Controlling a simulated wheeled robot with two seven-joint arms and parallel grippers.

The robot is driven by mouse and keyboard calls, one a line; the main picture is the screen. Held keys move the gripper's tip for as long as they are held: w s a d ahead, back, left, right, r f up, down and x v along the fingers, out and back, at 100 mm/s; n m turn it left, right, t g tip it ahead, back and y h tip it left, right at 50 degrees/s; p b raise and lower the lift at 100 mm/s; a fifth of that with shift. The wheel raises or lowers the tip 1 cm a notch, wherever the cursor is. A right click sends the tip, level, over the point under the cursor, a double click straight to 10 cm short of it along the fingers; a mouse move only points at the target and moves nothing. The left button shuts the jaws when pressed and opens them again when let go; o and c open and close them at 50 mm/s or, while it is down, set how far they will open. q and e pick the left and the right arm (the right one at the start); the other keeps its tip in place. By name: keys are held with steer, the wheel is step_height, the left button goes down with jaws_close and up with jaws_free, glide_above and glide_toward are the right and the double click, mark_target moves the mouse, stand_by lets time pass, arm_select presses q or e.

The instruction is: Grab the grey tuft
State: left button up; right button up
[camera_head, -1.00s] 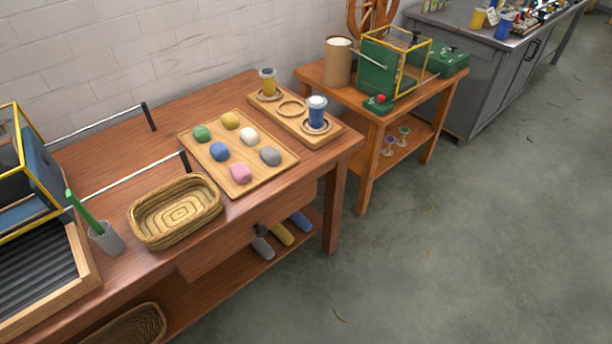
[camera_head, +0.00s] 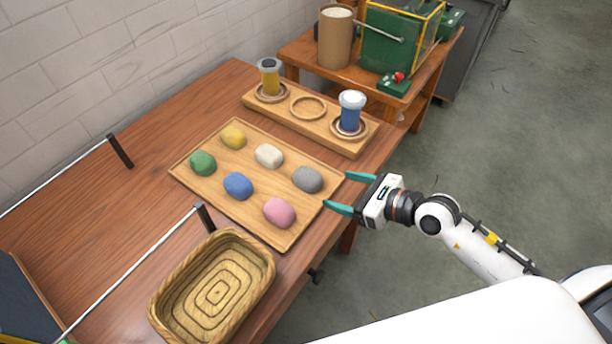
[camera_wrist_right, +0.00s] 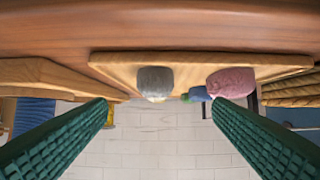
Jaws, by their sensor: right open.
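The grey tuft (camera_head: 307,179) lies at the right corner area of a wooden board (camera_head: 216,194), with the pink tuft (camera_head: 279,212) below it to the left. My right gripper (camera_head: 347,193) is open and empty, just off the board's right edge, with its teal fingertips pointing left towards the grey tuft. In the right wrist view, which looks upside down, the grey tuft (camera_wrist_right: 155,80) shows between the green fingers, nearer the left one, and the pink tuft (camera_wrist_right: 231,82) shows near the right finger. My left gripper is not in view.
Green (camera_head: 203,163), blue (camera_head: 238,185), yellow (camera_head: 233,137) and white (camera_head: 269,155) tufts share the board. A wooden rack (camera_head: 262,108) with yellow and blue spools stands behind it. A wicker basket (camera_head: 165,308) sits in front. Thin metal rails stand at left.

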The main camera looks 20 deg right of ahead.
mark_target(318, 180)
steer(key=x, duration=0.4)
steer(key=shift+w, duration=0.1)
steer(key=shift+d+x, duration=0.2)
steer(key=shift+x, duration=2.55)
steer(key=shift+w+r, duration=0.1)
steer(key=shift+c, duration=0.3)
steer(key=c, duration=1)
